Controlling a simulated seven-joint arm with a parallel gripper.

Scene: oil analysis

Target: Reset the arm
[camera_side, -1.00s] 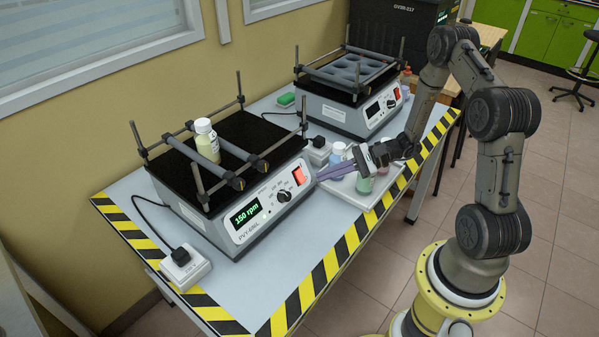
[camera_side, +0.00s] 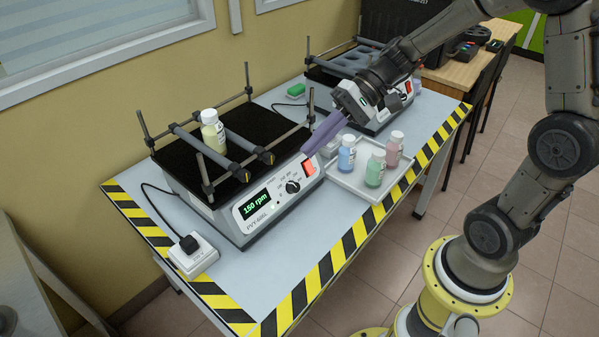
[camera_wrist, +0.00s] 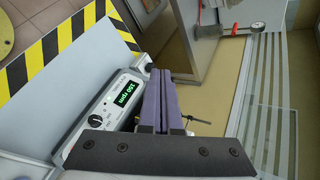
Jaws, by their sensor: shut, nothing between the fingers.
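My gripper (camera_side: 312,150) is shut and empty, its purple fingers together, close to the right front corner of the near shaker (camera_side: 270,200) in the side view. In the wrist view my gripper (camera_wrist: 160,75) points past the shaker's front panel. The shaker's display (camera_wrist: 125,94) reads 150 rpm, and its red switch (camera_side: 309,166) is beside the fingertips. A bottle with yellowish contents (camera_side: 212,132) stands upright on the shaker platform between the bars.
A tray (camera_side: 345,182) to the right holds a blue bottle (camera_side: 347,155), a green bottle (camera_side: 374,170) and a pink bottle (camera_side: 394,148). A second shaker (camera_side: 385,110) stands behind my gripper. The front of the table (camera_side: 270,272) is clear.

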